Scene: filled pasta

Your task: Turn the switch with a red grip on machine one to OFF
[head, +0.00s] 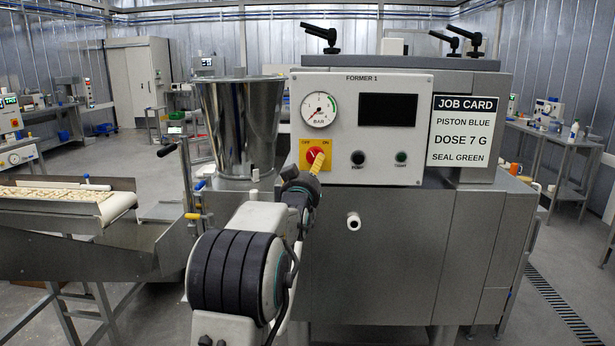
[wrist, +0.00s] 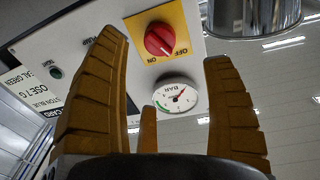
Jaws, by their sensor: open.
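The switch with a red grip (head: 311,155) sits on a yellow plate on the panel of the machine marked FORMER 1 (head: 367,83). The plate has OFF at upper left and ON at upper right in the head view. My gripper (head: 317,163) is in front of the switch and covers part of it. In the wrist view the red grip (wrist: 159,39) shows in the gap between the open yellow-brown fingers of my gripper (wrist: 163,52), beyond their tips. The fingers look empty and apart from the grip. Its ridge is slanted; I cannot tell which word it points to.
A pressure gauge (head: 319,109) is just above the switch, and it also shows in the wrist view (wrist: 176,97). A steel hopper (head: 240,125) stands left of the panel. A job card (head: 465,131) is at right. A conveyor (head: 60,205) is at far left.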

